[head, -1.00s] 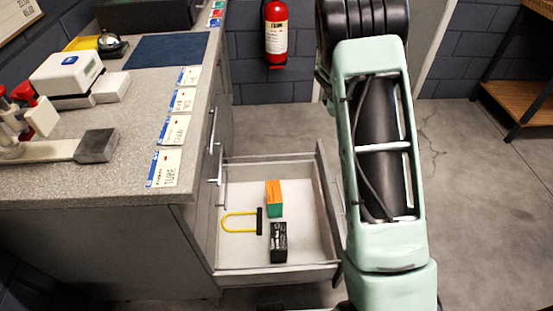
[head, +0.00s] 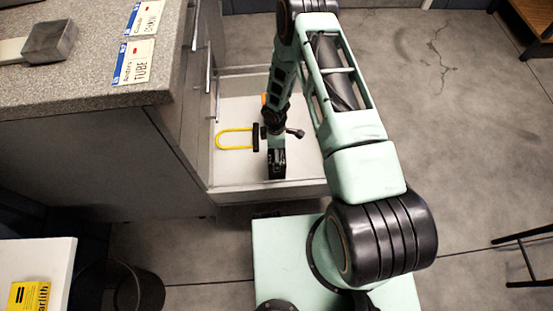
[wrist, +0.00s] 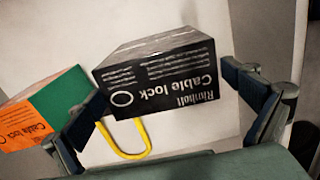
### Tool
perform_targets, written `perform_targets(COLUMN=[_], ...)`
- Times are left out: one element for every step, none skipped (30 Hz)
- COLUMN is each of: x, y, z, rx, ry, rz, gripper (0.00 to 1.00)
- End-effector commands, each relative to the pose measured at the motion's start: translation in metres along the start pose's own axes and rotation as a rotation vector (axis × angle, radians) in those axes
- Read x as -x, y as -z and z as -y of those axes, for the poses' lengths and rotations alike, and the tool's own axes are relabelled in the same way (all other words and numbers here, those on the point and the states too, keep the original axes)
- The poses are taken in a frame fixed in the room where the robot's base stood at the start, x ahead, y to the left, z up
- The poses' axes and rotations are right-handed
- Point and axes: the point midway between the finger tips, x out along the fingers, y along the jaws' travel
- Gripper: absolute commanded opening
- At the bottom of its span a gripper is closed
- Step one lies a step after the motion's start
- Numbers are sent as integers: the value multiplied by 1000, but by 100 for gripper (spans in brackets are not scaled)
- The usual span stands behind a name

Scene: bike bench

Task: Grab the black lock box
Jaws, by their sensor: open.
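The black lock box (wrist: 160,75), labelled "Rimholt Cable lock", fills the middle of the wrist view and appears upside down there. In the head view the black box (head: 277,172) lies in the open drawer (head: 235,175), near its front, partly hidden by my arm. My gripper (wrist: 168,92) is open, with one finger to each side of the box. In the wrist view a gap shows between the right finger and the box; the left finger overlaps its left edge, and I cannot tell whether they touch.
A yellow U-lock (head: 232,139) lies left of the black box. An orange and green cable lock box (wrist: 45,112) is beside it, mostly hidden by my arm in the head view. Drawer walls surround them. The counter (head: 90,85) stands to the left.

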Motion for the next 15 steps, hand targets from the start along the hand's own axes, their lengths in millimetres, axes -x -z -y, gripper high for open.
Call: perform_targets(x=[-3,-4,-6,-8,-11,-15,-19,-24,-30,-36,-41,-46,-50,-53,-56], y=[0,0,0,-1,-1,-2,-2,-2,-3,-4,-4,-4,-4,-4,-4], z=[-1,-1,-1,-1,-1,0,0,0,0,0,1,0,0,0,0], rx=[0,0,0,0,-1,-1,-1,-1,-2,-2,-2,-1,-1,-1,-1], ry=[-1,-2,-2,-2,-1,0,0,0,0,0,0,0,0,-1,-1], rz=[0,0,0,1,1,1,1,2,2,2,2,2,2,2,2], gripper=[100,100,100,100,100,100,100,100,100,100,100,100,100,100,100])
